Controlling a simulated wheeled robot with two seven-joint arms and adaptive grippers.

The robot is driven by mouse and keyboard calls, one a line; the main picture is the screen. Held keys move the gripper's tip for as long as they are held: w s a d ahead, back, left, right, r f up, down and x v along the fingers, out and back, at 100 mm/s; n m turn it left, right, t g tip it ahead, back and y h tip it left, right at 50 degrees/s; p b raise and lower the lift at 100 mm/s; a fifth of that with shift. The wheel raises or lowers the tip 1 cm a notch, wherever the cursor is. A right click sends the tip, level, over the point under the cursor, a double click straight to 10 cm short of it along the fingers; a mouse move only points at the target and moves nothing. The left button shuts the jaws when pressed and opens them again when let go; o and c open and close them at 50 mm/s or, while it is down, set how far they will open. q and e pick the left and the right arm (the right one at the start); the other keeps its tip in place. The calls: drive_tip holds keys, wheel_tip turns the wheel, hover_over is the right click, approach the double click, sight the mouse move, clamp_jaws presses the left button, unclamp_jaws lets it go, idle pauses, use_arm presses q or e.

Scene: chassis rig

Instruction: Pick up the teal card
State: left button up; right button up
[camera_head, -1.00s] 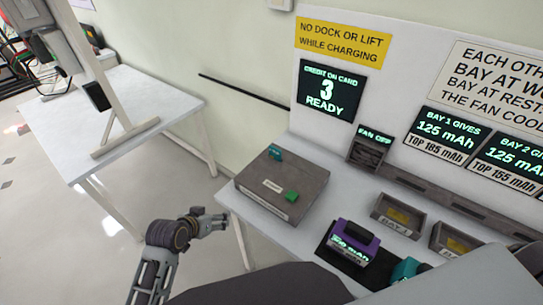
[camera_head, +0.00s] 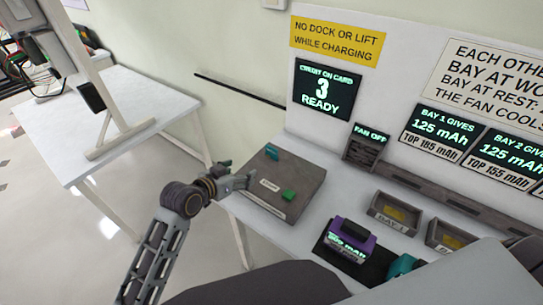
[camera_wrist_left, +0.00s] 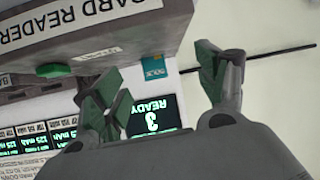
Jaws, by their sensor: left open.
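The teal card (camera_head: 272,151) stands at the far left part of the top of the grey card reader box (camera_head: 262,208). In the left wrist view the teal card (camera_wrist_left: 153,67) shows at the reader's edge, between the fingers in the picture. My left gripper (camera_head: 239,174) is open and empty, beside the reader's left side and short of the card. Its two green-tipped fingers (camera_wrist_left: 163,82) are spread apart in the left wrist view. My right gripper is not in view.
A green button (camera_head: 289,195) sits on the reader's top. A purple battery (camera_head: 350,239) and bay trays (camera_head: 395,213) stand to the right. A screen (camera_head: 326,89) on the wall panel reads 3 ready. A white table (camera_head: 90,110) stands at the left.

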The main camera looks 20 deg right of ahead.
sight(272, 153)
use_arm(q)
drive_tip(key=w+d+r+m+h, duration=0.1)
drive_tip(key=d+r, duration=0.3)
drive_tip(key=shift+r+m+h, duration=0.2)
drive_tip(key=shift+m+h, duration=0.1)
drive_tip(key=shift+h, duration=0.1)
drive_tip(key=shift+w+d, duration=0.1)
drive_tip(key=shift+x, duration=4.3)
drive_tip(key=shift+f, duration=0.1)
